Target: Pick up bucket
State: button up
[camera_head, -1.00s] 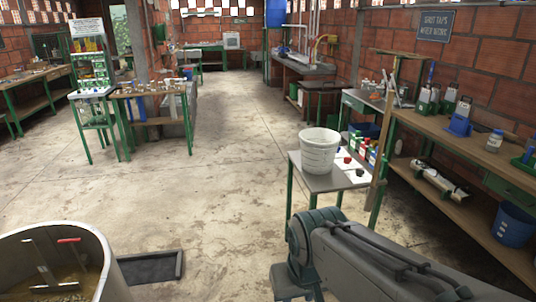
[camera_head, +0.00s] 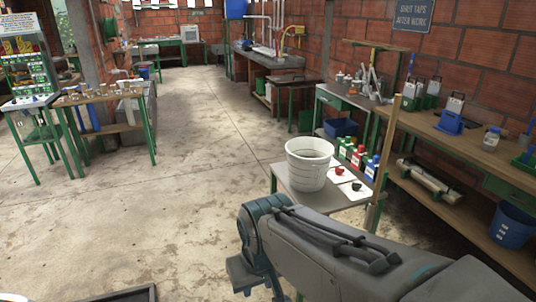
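A white bucket (camera_head: 309,165) stands upright on a small grey-topped table (camera_head: 285,180) with green legs, right of the picture's middle. My arm reaches in from the lower right and its folded links lie in front of the table. The gripper's fingers cannot be made out in this view. The bucket stands beyond my arm, with a visible gap between them. A blue bucket (camera_head: 511,224) also shows under the bench at the right edge.
Red and dark small items lie on white sheets (camera_head: 350,188) beside the white bucket. Small bottles (camera_head: 357,158) stand behind them. A wooden pole (camera_head: 384,165) rises at the table's right. A long workbench (camera_head: 455,142) lines the right wall. The concrete floor (camera_head: 170,215) at left is open.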

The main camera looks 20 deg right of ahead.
aim_at(309, 159)
jog(key=i, duration=3.2)
jog(key=z, duration=3.15)
